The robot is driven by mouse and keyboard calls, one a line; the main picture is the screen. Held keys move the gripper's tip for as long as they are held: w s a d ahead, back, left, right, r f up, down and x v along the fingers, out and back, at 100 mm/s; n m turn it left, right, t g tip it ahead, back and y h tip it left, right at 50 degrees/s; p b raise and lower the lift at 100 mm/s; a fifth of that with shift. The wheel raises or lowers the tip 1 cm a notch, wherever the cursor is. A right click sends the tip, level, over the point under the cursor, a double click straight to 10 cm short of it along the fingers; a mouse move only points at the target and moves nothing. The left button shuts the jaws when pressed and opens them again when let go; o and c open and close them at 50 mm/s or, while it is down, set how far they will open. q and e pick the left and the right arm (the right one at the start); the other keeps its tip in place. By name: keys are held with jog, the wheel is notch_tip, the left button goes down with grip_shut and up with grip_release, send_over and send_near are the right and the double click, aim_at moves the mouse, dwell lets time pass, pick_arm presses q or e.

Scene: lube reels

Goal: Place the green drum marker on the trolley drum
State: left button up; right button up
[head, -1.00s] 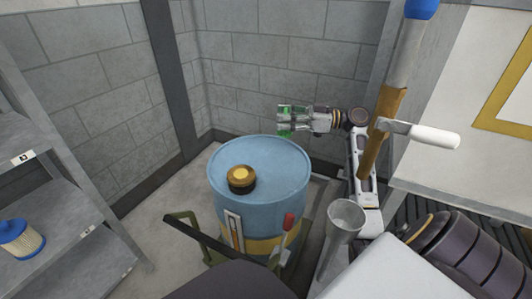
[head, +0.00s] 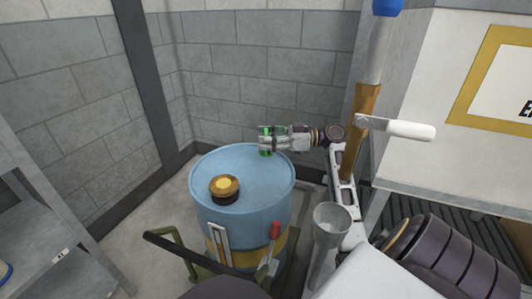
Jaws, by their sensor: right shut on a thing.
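The blue trolley drum (head: 258,185) stands in the middle of the head view, with a yellow band low on its side. A dark cap with a yellow centre (head: 224,188) sits on its top, left of centre. My right gripper (head: 268,140) reaches in from the right at the drum's far right rim. It is shut on the green drum marker (head: 266,151), which is partly hidden by the fingers. I cannot tell whether the marker touches the drum top. My left gripper is not in view.
An olive trolley handle (head: 172,245) is in front of the drum. A grey funnel (head: 331,222) and a pump with a white handle (head: 398,128) stand to the right, near a white cabinet (head: 440,150). Grey shelves (head: 50,235) stand at the left. Block walls close the back.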

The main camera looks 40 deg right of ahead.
aim_at(264, 154)
jog(key=shift+f+b, duration=1)
jog(key=shift+f, duration=1.5)
jog(key=o, duration=1)
jog(key=shift+f, duration=0.1)
